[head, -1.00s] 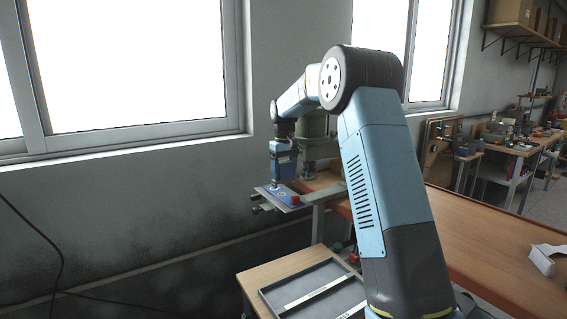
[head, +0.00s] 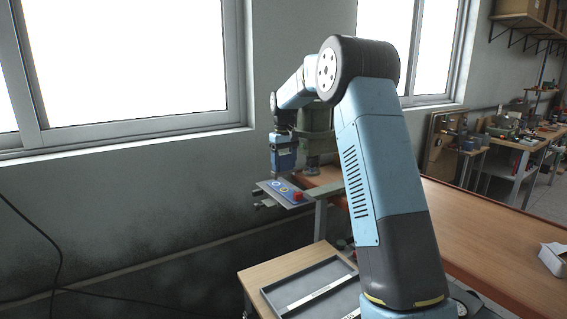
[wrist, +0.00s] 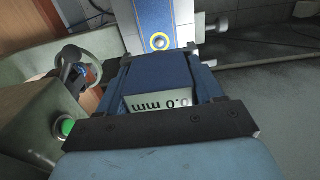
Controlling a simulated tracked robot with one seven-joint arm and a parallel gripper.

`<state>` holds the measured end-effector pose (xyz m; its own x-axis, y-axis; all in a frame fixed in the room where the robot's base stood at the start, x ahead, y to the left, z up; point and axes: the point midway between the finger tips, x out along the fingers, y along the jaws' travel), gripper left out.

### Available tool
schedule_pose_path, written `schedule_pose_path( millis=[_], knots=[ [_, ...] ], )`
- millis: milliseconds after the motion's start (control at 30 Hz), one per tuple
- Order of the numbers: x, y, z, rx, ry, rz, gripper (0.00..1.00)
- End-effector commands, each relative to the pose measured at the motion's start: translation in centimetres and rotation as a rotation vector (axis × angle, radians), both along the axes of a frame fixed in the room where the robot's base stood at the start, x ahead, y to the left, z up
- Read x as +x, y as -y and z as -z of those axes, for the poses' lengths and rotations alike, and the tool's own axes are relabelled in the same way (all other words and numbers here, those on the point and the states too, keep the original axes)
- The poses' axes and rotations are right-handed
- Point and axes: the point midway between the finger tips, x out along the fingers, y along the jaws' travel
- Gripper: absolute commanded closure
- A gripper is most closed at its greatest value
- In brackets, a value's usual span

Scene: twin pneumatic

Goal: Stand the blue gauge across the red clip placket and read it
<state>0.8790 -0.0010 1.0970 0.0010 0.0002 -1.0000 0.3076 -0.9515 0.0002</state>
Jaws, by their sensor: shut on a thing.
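My gripper (head: 284,148) hangs over the far left end of the table and is shut on the blue gauge (head: 284,160). In the wrist view the gauge (wrist: 160,72) sits between the jaws, its white display reading 0.0 mm upside down. The gauge is above the panel's back part, left of the red block.
A green machine (head: 318,130) stands close behind my gripper. A green button (wrist: 67,128) shows on its housing in the wrist view. A grey tray (head: 345,268) lies on a low wooden stand below. The long wooden table (head: 490,235) is mostly clear.

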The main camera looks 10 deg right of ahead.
Motion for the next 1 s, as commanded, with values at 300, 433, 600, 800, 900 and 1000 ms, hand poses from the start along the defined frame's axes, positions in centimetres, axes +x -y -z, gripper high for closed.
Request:
schedule_pose_path(
  millis=[300,433,600,800,900,1000],
  knots=[
    [0.0,0.1,1.8,0.0,-0.002,0.001,0.75],
    [0.0,0.1,2.7,0.0,-0.001,0.001,0.75],
    [0.0,0.1,4.0,0.0,-0.001,0.001,0.75],
    [0.0,0.1,4.8,0.0,-0.001,0.001,0.75],
    [0.0,0.1,4.9,0.0,0.0,0.001,0.75],
    [0.0,0.0,4.9,0.0,0.0,0.0,0.75]
  ],
)
